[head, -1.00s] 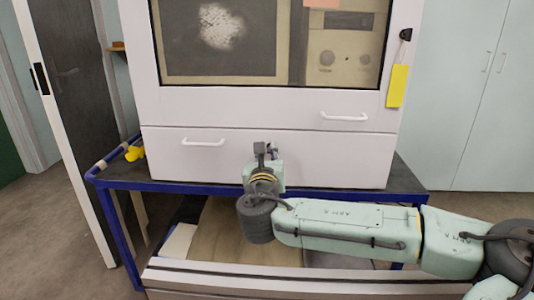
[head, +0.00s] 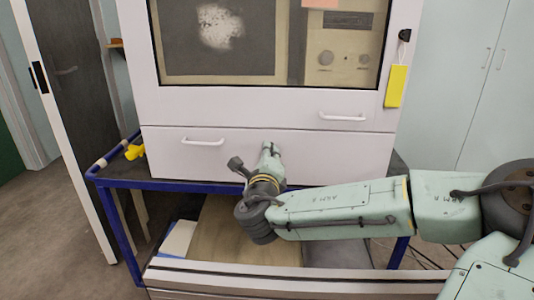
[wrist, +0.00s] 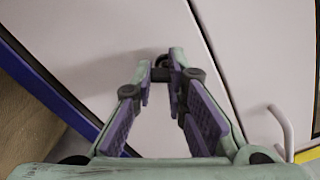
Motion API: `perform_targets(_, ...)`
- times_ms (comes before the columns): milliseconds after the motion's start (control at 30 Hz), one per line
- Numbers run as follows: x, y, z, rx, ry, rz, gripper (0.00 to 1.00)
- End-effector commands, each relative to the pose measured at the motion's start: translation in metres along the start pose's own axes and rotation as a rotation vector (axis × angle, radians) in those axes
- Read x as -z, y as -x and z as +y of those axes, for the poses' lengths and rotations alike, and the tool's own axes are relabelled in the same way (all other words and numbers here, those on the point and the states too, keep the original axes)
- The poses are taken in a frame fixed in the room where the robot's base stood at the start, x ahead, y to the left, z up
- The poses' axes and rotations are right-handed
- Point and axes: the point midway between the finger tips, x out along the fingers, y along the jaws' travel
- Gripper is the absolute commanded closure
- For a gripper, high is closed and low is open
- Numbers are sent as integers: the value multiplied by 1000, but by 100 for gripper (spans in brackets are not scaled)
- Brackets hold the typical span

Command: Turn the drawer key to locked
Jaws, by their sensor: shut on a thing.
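The white drawer front (head: 335,158) fills the lower part of the cabinet and looks closed. My gripper (head: 267,147) is against the middle of it, near its top edge. In the wrist view the fingertips of my gripper (wrist: 161,68) are shut on a small dark key (wrist: 161,74) at the drawer face. A dark round part beside the fingertips seems to be the lock. The key is hidden by my fingers in the head view, and its exact angle cannot be told.
A drawer handle (head: 203,142) is left of my gripper, and another handle (head: 343,117) is on the panel above. A yellow tag (head: 396,86) hangs at the cabinet's right side. The cabinet stands on a blue-framed cart (head: 118,184).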

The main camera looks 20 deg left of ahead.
Motion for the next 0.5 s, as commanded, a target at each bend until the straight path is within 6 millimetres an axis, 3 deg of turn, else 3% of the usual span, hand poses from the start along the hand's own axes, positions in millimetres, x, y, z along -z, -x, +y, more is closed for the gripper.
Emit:
perform_targets(33, 3, -3, -12, 27, 47, 11, 100)
perform_targets(500, 0, -3, -13, 27, 420, 11, 100)
